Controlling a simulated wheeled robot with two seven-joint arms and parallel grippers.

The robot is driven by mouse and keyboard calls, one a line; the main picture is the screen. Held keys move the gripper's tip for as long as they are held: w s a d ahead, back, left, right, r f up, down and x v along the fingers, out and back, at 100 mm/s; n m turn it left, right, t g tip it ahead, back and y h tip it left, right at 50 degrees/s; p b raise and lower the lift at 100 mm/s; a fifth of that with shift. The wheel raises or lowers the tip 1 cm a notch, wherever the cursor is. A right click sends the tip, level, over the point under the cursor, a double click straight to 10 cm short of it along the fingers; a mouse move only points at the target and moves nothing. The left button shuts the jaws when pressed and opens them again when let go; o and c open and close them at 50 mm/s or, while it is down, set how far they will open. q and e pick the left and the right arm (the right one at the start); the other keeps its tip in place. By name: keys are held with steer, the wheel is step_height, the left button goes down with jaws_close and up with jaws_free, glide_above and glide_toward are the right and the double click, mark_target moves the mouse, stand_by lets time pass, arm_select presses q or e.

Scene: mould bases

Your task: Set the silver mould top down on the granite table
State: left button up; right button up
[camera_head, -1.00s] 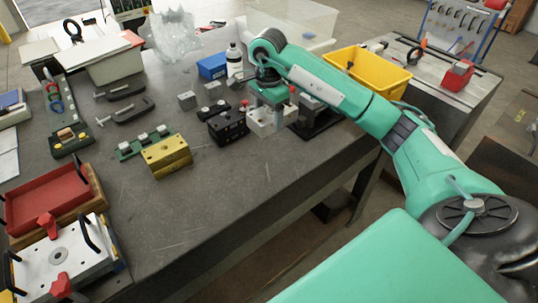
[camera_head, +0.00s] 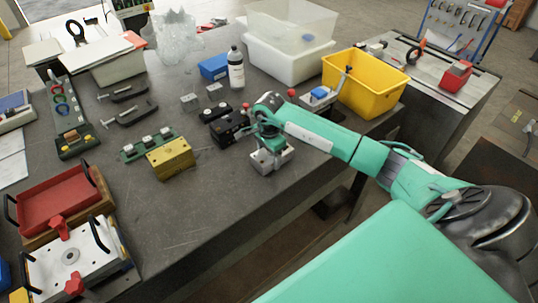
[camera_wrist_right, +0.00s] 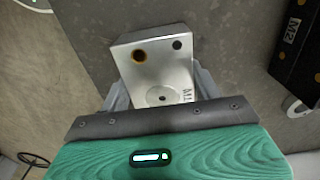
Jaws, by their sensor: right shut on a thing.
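The silver mould top (camera_head: 270,158) is a pale metal block low over the front part of the grey granite table (camera_head: 215,215). My right gripper (camera_head: 268,143) is shut on it from above. In the right wrist view the silver mould top (camera_wrist_right: 158,68) sits between the two fingers, showing a round brass-rimmed hole, a dark hole and a marking partly hidden by the gripper. I cannot tell whether its underside touches the table. My left gripper is not in view.
Black mould blocks (camera_head: 228,126) stand just left of the silver one; one, marked M2, shows in the wrist view (camera_wrist_right: 298,45). A yellow block (camera_head: 170,159) sits farther left. A yellow bin (camera_head: 365,88) is at right. Table in front is clear; its front edge is near.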

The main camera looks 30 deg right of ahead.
mark_target(269, 154)
steer(key=shift+f, duration=0.3)
steer(key=shift+f, duration=0.1)
steer(key=shift+f, duration=0.1)
steer(key=o, duration=1.6)
steer(key=shift+o, duration=0.2)
step_height(269, 154, up, 11)
steer(key=b, duration=0.4)
steer(key=shift+r, duration=0.6)
